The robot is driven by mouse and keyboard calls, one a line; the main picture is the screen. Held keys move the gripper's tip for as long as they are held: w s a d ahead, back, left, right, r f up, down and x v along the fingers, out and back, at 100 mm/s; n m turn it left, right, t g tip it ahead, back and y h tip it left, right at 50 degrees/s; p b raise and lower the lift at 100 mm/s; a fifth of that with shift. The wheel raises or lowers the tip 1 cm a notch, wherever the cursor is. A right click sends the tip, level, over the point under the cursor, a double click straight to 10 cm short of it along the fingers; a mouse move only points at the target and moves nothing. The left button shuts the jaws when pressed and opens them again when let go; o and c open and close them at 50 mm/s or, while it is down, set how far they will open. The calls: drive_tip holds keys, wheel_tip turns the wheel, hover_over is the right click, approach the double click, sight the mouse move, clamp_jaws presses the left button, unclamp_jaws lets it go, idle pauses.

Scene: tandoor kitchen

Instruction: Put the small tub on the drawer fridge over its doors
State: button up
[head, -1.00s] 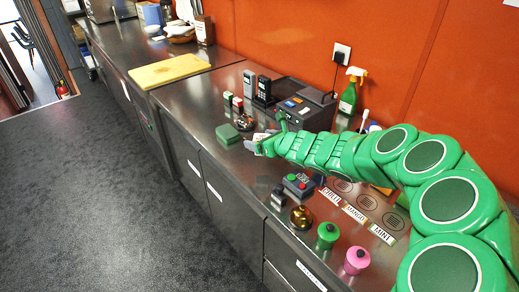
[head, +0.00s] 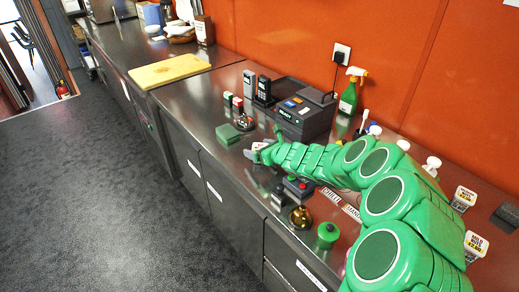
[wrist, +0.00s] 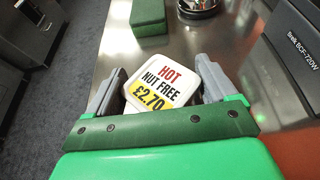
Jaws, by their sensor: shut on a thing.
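My gripper (head: 256,152) is shut on the small tub (wrist: 160,88), a white tub with a label reading "HOT NUT FREE £2.70". In the wrist view the grey fingers flank it on both sides. In the head view the gripper is over the steel worktop, just right of a green block, and the tub is hard to make out. The steel counter front (head: 222,208) has doors with white labels, and drawers at the near end. I cannot tell which section is the drawer fridge.
The green block (head: 228,134) lies close to the gripper. Behind stand a black till machine (head: 305,118), handheld phones (head: 264,88) and a spray bottle (head: 350,92). A brass bell (head: 301,217) and green pot (head: 328,234) stand nearer. The worktop beside the yellow board (head: 170,71) is clear.

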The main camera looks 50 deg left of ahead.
drive_tip(key=shift+f, duration=0.15)
drive_tip(key=o, duration=0.9)
drive_tip(key=shift+o, duration=0.2)
drive_tip(key=shift+v, duration=6.05)
